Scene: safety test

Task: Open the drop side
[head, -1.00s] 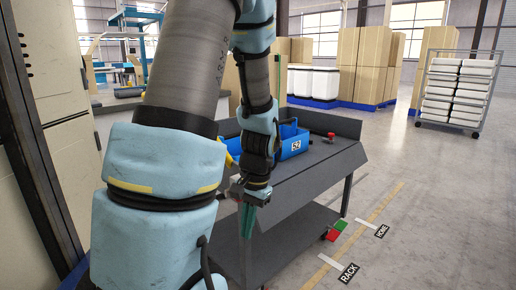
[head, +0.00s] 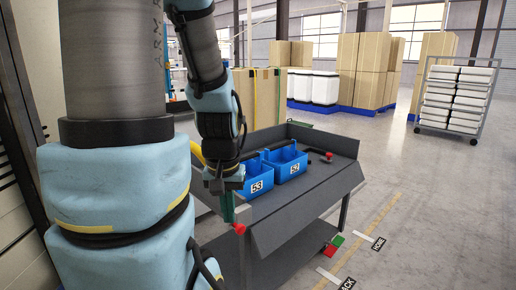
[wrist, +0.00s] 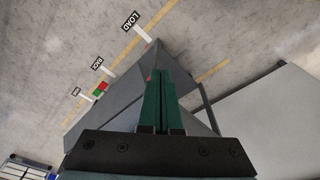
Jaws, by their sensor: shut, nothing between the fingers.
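The grey cart (head: 315,205) stands in front of me, with a sloped front side panel (head: 310,212) along its near edge. One red knob (head: 239,229) is at the panel's near left end, and another red knob (head: 328,155) is at the far right of the cart top. My gripper (head: 227,208), with green fingers, points down beside the near left corner, close to the near knob; I cannot tell whether they touch. In the wrist view my gripper (wrist: 157,75) is shut and empty, its fingers hiding part of the grey cart (wrist: 115,105).
Two blue bins (head: 254,177) (head: 288,162) stand on the cart top. A red and green block (head: 334,243) shows by the lower shelf. Floor labels and a yellow line (head: 375,215) run along the right. A rack of white trays (head: 458,95) stands farther back; the floor between is clear.

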